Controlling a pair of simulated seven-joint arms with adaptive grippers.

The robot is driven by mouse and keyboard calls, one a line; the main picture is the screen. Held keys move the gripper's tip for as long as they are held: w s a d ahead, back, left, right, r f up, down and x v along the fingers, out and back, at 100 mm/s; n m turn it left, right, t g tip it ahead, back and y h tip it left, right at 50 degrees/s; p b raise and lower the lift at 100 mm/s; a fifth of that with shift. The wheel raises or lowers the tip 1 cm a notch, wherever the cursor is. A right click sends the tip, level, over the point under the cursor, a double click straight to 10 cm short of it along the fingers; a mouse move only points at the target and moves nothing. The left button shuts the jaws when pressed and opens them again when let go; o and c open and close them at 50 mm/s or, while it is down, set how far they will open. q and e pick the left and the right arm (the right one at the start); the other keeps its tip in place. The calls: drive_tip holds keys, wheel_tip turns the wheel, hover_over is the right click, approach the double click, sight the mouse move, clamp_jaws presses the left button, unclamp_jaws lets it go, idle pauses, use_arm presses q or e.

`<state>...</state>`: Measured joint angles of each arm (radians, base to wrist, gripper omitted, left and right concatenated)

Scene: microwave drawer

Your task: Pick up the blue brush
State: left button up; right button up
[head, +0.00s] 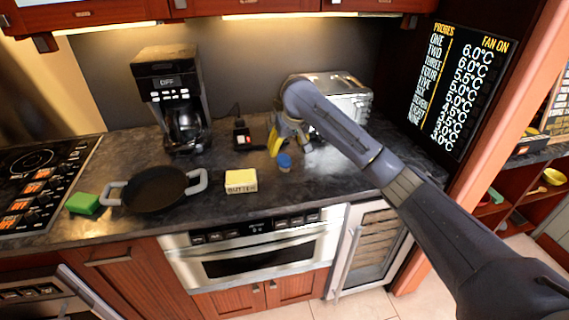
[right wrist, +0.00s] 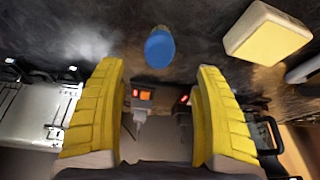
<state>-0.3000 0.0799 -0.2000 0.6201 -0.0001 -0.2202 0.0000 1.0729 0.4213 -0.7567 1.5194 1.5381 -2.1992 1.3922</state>
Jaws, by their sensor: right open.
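The blue brush (head: 284,161) stands on the dark countertop, right of the butter box. In the right wrist view its round blue top (right wrist: 159,47) shows just beyond and between the fingertips. My right gripper (head: 286,143) hangs over the counter close to the brush, on its far side in the head view. Its yellow fingers (right wrist: 159,66) are spread wide apart with nothing between them. The brush's lower part is mostly hidden below its blue top in the wrist view. My left gripper is not in view.
A yellow butter box (head: 240,181) stands left of the brush, and it also shows in the right wrist view (right wrist: 267,34). A black pan (head: 155,188), green sponge (head: 83,203) and coffee maker (head: 174,100) are further left. A silver toaster (head: 349,94) is behind my arm.

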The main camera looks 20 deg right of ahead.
sight(285, 159)
drive_tip(key=shift+x, duration=4.45)
drive_tip(key=c, duration=1.3)
drive_tip(key=shift+c, duration=0.3)
drive_tip(key=shift+r, duration=0.1)
wheel_tip(285, 159, up, 20)
